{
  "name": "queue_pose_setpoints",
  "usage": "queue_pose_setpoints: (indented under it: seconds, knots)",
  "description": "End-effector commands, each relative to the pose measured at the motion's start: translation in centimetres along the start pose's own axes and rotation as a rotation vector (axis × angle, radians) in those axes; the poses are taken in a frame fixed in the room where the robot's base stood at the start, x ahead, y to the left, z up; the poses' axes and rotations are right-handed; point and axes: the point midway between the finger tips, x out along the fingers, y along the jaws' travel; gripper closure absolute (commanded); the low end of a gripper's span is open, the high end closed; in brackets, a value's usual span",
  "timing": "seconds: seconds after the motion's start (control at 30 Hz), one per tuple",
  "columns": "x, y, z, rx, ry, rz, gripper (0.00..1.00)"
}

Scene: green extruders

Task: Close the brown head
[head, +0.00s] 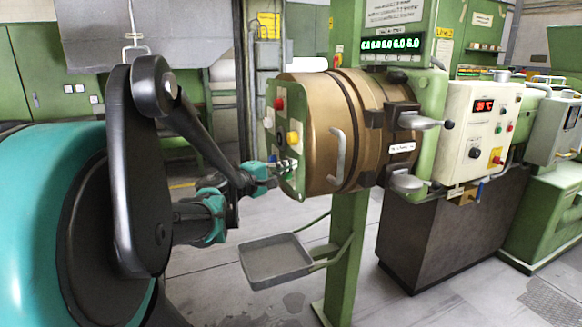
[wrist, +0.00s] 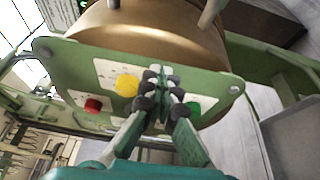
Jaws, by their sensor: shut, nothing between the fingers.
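The brown head (head: 318,115) is a copper-brown cylinder with a grey bar handle (head: 337,155) on its side. It also shows at the top of the wrist view (wrist: 150,32). A green plate (head: 271,125) covers its left end and carries red, yellow and green buttons; the plate fills the middle of the wrist view (wrist: 75,62). My gripper (head: 287,164) is at the lower part of this plate. In the wrist view my gripper (wrist: 160,92) is shut and empty, its tips between the yellow button (wrist: 126,86) and the green button (wrist: 193,107). I cannot tell whether the tips touch the plate.
A grey tray (head: 275,258) sticks out below the head from a green post (head: 345,260). Metal clamp levers (head: 418,121) are on the head's right side. A cream control box (head: 480,130) stands further right. The floor (head: 215,295) near the tray is clear.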

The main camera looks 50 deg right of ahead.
Motion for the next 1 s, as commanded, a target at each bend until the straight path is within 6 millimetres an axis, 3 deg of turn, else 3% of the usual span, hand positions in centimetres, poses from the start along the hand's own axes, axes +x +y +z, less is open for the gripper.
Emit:
queue_pose_setpoints:
  seconds: [0.7,1.0]
  knots:
    - [-4.7,-0.2,5.9,0.001,0.002,-0.001,1.0]
    - [-5.8,-0.2,7.4,0.001,0.003,-0.001,1.0]
